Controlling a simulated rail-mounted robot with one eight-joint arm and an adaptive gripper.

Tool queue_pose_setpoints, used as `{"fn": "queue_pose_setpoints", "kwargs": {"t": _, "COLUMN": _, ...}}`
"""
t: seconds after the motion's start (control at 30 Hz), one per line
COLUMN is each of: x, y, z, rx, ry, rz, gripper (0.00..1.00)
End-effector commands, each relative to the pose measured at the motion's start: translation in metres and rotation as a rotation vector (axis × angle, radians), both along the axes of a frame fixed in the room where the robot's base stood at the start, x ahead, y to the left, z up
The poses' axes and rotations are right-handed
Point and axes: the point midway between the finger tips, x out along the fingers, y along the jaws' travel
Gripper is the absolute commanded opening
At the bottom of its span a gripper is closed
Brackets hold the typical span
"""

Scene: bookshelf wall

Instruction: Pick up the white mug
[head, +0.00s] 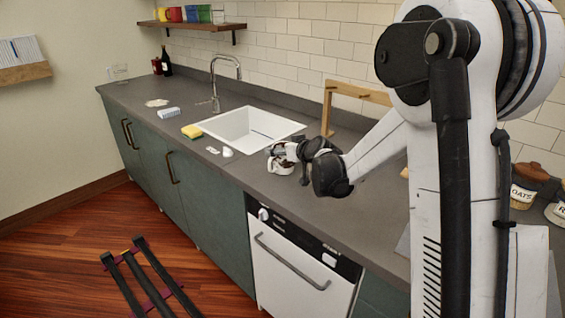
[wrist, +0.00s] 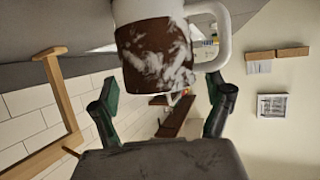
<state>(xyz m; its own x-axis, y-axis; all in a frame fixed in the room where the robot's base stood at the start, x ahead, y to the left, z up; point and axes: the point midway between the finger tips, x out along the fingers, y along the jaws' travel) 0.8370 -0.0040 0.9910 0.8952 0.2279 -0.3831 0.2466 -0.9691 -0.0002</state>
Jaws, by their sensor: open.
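The white mug (head: 280,166) stands on the grey counter to the right of the sink, partly hidden by my gripper. In the wrist view the mug (wrist: 158,50) is large at the top middle, white with a brown mottled band, its handle on the right and its top edge cut off by the frame. My gripper (head: 287,151) is beside and over the mug in the head view. In the wrist view my gripper (wrist: 164,95) is open, its two dark fingers apart with nothing held between them. The mug appears near the fingertips; whether they touch it is unclear.
A white sink (head: 250,128) with a tall faucet (head: 217,85) lies to the left. A yellow sponge (head: 192,131) and small white items are near its edge. A wooden stand (head: 328,108) is behind the mug. Jars (head: 524,185) stand at the far right.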

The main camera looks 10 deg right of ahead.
Motion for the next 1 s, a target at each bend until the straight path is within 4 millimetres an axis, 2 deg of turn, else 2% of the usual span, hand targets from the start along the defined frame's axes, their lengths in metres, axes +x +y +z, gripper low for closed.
{"fn": "queue_pose_setpoints", "kwargs": {"t": 0.3, "x": 0.0034, "y": 0.0011, "z": -0.0014, "rx": 0.000, "ry": 0.000, "rz": 0.000, "gripper": 0.82}}
{"fn": "queue_pose_setpoints", "kwargs": {"t": 0.87, "x": 0.0031, "y": 0.0010, "z": -0.0018, "rx": -0.001, "ry": 0.001, "rz": 0.000, "gripper": 0.07}}
{"fn": "queue_pose_setpoints", "kwargs": {"t": 0.9, "x": 0.0031, "y": 0.0009, "z": -0.0013, "rx": -0.001, "ry": 0.000, "rz": 0.000, "gripper": 0.04}}
{"fn": "queue_pose_setpoints", "kwargs": {"t": 1.0, "x": 0.0030, "y": 0.0009, "z": -0.0015, "rx": -0.001, "ry": 0.000, "rz": 0.000, "gripper": 0.04}}
